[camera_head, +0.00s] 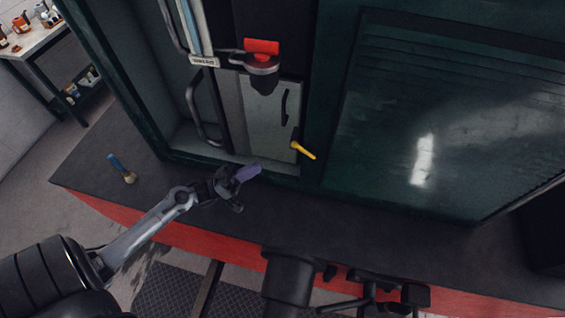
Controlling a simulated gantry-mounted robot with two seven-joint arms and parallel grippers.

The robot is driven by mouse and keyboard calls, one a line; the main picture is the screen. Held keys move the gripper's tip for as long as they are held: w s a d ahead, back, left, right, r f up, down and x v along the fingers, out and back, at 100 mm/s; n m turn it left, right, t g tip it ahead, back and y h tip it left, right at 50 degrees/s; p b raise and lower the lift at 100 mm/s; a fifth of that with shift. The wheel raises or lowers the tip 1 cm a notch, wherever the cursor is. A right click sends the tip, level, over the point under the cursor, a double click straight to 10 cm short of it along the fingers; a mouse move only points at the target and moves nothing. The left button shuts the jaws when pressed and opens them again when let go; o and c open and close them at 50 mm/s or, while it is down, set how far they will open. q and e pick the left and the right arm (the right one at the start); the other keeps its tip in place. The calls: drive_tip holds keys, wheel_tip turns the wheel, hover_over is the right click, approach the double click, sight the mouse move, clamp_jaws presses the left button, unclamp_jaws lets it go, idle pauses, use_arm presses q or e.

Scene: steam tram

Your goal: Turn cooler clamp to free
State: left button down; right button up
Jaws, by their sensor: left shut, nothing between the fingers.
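A grey cabinet door (268,115) with a dark handle sits in the recess of the dark green tram body. A yellow lever (304,150) at the door's lower right edge slants down to the right; it looks like the cooler clamp, but I cannot read a label on it. My left gripper (238,188) is shut, below and to the left of the lever and apart from it. A purple piece (247,172) shows at its tip; I cannot tell whether it touches the gripper. My right gripper is not in view.
A red-topped fitting (262,58) sticks out above the door. A curved grab rail (198,110) is at its left. A blue-handled tool (121,168) stands on the dark ledge (88,175). A large window (455,130) fills the right. A side table (35,40) is at the upper left.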

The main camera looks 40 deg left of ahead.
use_arm(q)
drive_tip(key=w+a+f+m+g+h+b, duration=0.1)
drive_tip(key=w+a+f+m+h+b, duration=0.1)
drive_tip(key=a+f+m+h+b, duration=0.45)
use_arm(e)
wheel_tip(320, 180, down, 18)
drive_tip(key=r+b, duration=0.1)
drive_tip(key=b, duration=0.7)
use_arm(q)
drive_tip(key=g+p, duration=0.2)
drive_tip(key=p, duration=0.2)
approach(292, 146)
drive_tip(key=w+x, duration=0.1)
drive_tip(key=x, duration=0.4)
drive_tip(key=shift+d+r+y, duration=0.15)
drive_tip(key=shift+d+y, duration=0.1)
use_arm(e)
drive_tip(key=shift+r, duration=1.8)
use_arm(q)
drive_tip(key=shift+w, duration=0.1)
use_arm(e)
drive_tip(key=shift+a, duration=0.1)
